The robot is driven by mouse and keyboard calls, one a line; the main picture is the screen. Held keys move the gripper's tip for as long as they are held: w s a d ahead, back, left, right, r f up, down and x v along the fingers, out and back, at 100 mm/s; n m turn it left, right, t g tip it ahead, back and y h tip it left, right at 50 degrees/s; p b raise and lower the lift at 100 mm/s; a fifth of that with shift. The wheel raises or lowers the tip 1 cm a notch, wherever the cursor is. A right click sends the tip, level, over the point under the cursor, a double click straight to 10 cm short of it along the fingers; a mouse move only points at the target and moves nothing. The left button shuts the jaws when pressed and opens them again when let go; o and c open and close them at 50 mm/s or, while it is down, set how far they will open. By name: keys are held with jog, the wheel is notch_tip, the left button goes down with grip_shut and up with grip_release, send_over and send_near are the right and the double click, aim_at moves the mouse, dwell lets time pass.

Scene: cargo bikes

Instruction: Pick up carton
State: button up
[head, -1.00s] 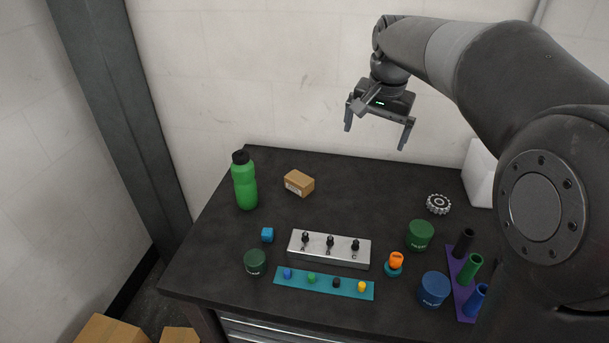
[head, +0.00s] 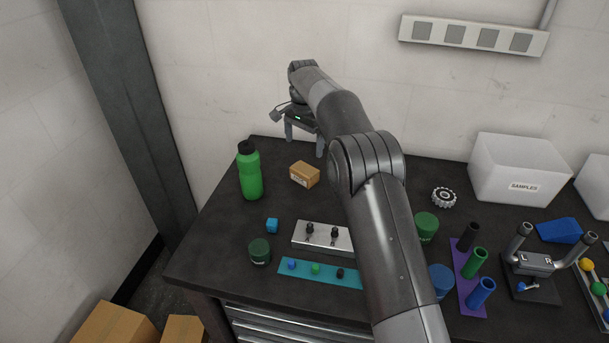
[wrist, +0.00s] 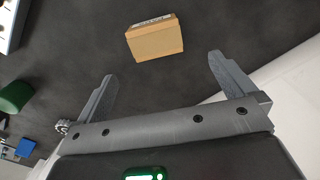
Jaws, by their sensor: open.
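The carton (head: 305,174) is a small brown box with a white label. It lies on the dark tabletop, right of the green bottle. In the wrist view the carton (wrist: 155,38) shows whole, beyond the fingertips and roughly between their lines. My gripper (head: 304,146) is open and empty, above the back of the table, behind the carton and apart from it. In the wrist view its two fingers (wrist: 164,66) are spread wide with only tabletop between them.
A green bottle (head: 250,172) stands left of the carton. A white samples bin (head: 517,170) stands at right. The wall is close behind my gripper.

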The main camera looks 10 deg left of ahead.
aim_at(305, 169)
notch_tip(305, 169, down, 6)
jog(key=shift+r, duration=0.25)
jog(key=shift+s+d+f, duration=0.1)
jog(key=shift+s+f, duration=0.1)
jog(key=shift+f, duration=1.15)
jog(key=shift+s+d+f, duration=0.1)
jog(key=shift+s+f, duration=0.05)
jog(key=shift+f, duration=1.2)
jog(key=shift+c, duration=0.2)
jog(key=c, duration=1.1)
